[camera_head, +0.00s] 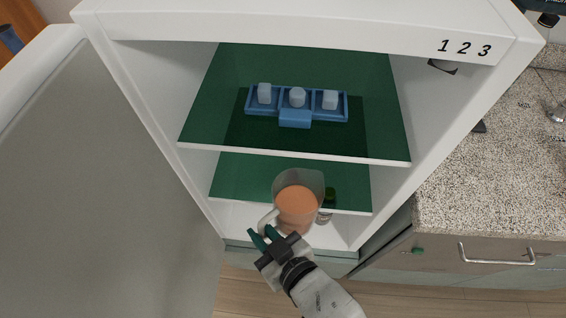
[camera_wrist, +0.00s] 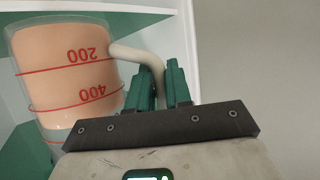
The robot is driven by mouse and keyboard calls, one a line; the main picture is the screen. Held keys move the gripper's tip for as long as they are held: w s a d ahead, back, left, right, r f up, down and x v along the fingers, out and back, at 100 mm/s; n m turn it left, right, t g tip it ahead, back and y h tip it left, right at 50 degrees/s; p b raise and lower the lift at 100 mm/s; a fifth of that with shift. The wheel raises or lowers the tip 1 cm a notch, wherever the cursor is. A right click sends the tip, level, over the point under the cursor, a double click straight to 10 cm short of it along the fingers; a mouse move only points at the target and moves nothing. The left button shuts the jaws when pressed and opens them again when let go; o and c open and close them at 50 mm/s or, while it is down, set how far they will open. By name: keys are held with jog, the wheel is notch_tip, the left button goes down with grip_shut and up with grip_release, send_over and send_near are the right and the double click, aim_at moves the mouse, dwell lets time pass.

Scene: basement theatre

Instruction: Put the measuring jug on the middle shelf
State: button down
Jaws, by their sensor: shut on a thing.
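The measuring jug (camera_head: 297,208) is clear, holds an orange-brown filling and has a pale handle. It is in front of the lower green shelf (camera_head: 235,185) in the head view; I cannot tell whether it touches that shelf. In the wrist view the jug (camera_wrist: 65,65) shows red 200 and 400 marks, upside down in the picture. My gripper (camera_head: 264,237) is shut on the jug's handle, its green fingers on either side of it in the wrist view (camera_wrist: 163,85). The upper green shelf (camera_head: 205,130) is above the jug.
The open white cabinet (camera_head: 160,80) has its door (camera_head: 110,190) swung out at left. A blue tray (camera_head: 297,119) with 3 pale blocks stands on the upper shelf. A speckled counter (camera_head: 490,180) is at right.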

aim_at(310, 202)
jog(key=shift+w+d+f+p, duration=0.4)
jog(key=shift+w+d+f, duration=0.25)
jog(key=shift+w, duration=1.9)
jog(key=shift+w+d+f+p, duration=0.4)
jog(key=shift+w+d, duration=0.3)
jog(key=shift+w, duration=1.8)
jog(key=shift+w+d+f+p, duration=0.35)
jog(key=shift+w+d+f, duration=0.3)
jog(key=shift+w, duration=1.9)
jog(key=c, duration=1.1)
grip_release()
jog(key=shift+o, duration=0.2)
jog(key=b+v, duration=0.1)
jog(key=v, duration=1.1)
jog(key=shift+d+f, duration=0.1)
